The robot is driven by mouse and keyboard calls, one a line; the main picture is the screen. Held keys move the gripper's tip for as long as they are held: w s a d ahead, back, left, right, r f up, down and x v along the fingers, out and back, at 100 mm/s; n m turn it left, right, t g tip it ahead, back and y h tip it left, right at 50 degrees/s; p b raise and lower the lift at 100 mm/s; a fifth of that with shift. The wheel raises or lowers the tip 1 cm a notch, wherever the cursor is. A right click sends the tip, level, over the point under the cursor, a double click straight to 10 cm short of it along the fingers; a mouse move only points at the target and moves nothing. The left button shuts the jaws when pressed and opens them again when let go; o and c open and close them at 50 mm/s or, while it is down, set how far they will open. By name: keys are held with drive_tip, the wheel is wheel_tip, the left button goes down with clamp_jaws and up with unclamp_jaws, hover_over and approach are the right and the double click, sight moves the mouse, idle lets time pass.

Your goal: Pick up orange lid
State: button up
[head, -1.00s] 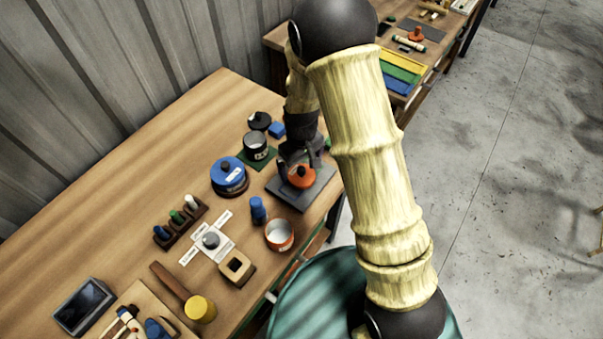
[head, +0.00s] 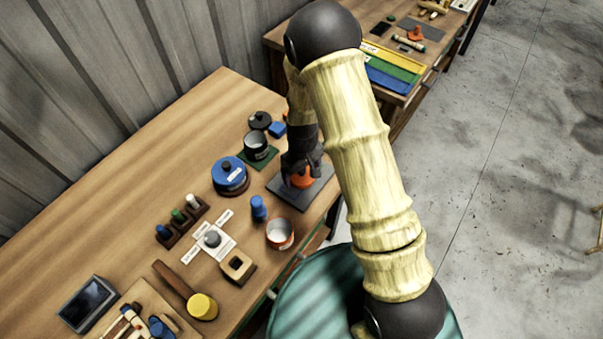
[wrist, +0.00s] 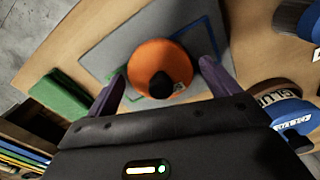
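The orange lid (head: 301,180) lies on a dark grey mat (head: 291,197) at the right edge of the wooden table. In the wrist view the lid (wrist: 158,66) is round with a black knob. My gripper (head: 297,172) is over the lid, fingers pointing down. In the wrist view my gripper (wrist: 163,72) has its two fingers spread, one on each side of the lid. The fingers look apart from the knob. Whether they touch the lid's rim I cannot tell.
An orange-banded white pot (head: 280,235) and a blue bottle (head: 259,208) stand in front of the mat. A blue lidded pot (head: 229,176) is to the left. A dark pot (head: 256,146) stands behind. Bare tabletop lies at far left.

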drive_tip(key=c, duration=0.7)
drive_tip(key=shift+r, duration=0.1)
wheel_tip(320, 180, up, 10)
drive_tip(key=shift+f+b, duration=0.1)
drive_tip(key=shift+b, duration=0.85)
